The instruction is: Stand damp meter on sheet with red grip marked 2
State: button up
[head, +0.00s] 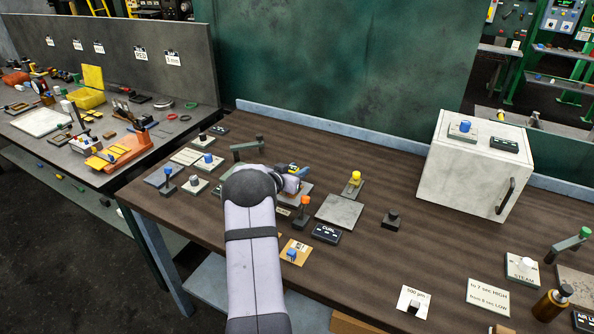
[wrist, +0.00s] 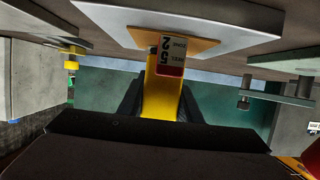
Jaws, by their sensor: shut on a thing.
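My gripper (wrist: 160,112) is shut on a yellow block-like thing (wrist: 160,98), which I take to be the damp meter. It has a pale label with a 2 and a 5 on it, and a red part beside the label. A tan plate (wrist: 206,45) and a grey sheet (wrist: 115,14) lie close beyond it; contact cannot be told. In the head view my gripper (head: 291,184) is near the table's middle, partly hidden by my arm. An orange-red grip (head: 305,201) stands just right of it. I cannot read a 2 on any grip in the head view.
A bare grey plate (head: 339,212) and a yellow-knobbed piece (head: 355,178) are right of my gripper. A black CURL box (head: 327,233) and a blue-knobbed tan card (head: 295,251) are in front. A pale cabinet (head: 470,165) stands at right. Open table lies before the cabinet.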

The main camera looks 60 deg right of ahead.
jog(key=shift+f, duration=0.15)
jog(key=o, duration=1.2)
jog(key=shift+r, duration=0.2)
jog(key=b+v, duration=0.2)
jog(key=v, duration=1)
